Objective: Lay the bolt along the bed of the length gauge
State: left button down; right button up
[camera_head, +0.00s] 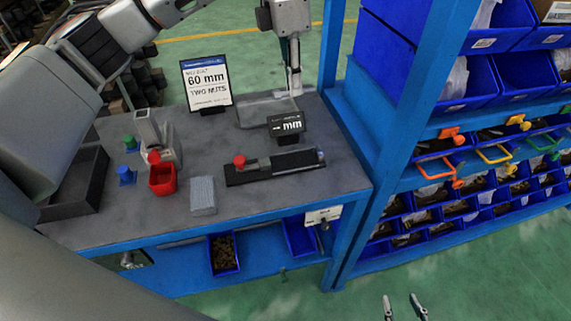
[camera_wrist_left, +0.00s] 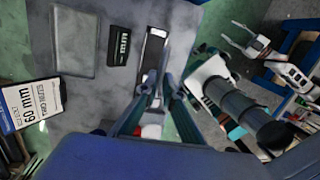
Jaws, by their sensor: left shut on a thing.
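The length gauge has a long dark bed (camera_head: 300,161) with a red knob (camera_head: 239,160) at its left end. Its small display (camera_head: 287,125) behind it reads "-- mm". The bed (camera_wrist_left: 153,48) also shows in the left wrist view, beyond the fingertips. My left gripper (camera_head: 294,88) points down over the back of the table, behind the gauge. In the wrist view its fingers (camera_wrist_left: 162,88) are close together, shut on the bolt, which they mostly hide. My right gripper (camera_head: 404,306) is open and empty, low in front of the table and right of it.
A sign (camera_head: 207,84) reads "60 mm, two nuts". A grey plate (camera_head: 250,113) lies at the back. A red cup (camera_head: 162,180), a grey block (camera_head: 203,195), a blue piece (camera_head: 126,176) and a black tray (camera_head: 85,182) stand left. A blue rack (camera_head: 387,140) with bins borders the right.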

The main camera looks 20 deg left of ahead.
pick_arm(q)
jog(key=shift+s+d, duration=0.1)
jog(key=shift+s, duration=0.05)
jog(key=shift+s+f, duration=0.1)
jog(key=shift+f, duration=0.25)
jog(key=b, duration=0.3)
send_over(294, 161)
jog(key=f, duration=1.4)
jog(key=shift+a+f, duration=0.15)
jog(key=shift+a, duration=0.1)
jog(key=shift+f+b, duration=0.5)
jog(key=shift+f, duration=2)
jog(key=shift+f, duration=0.2)
jog(key=c, duration=2.2)
grip_release()
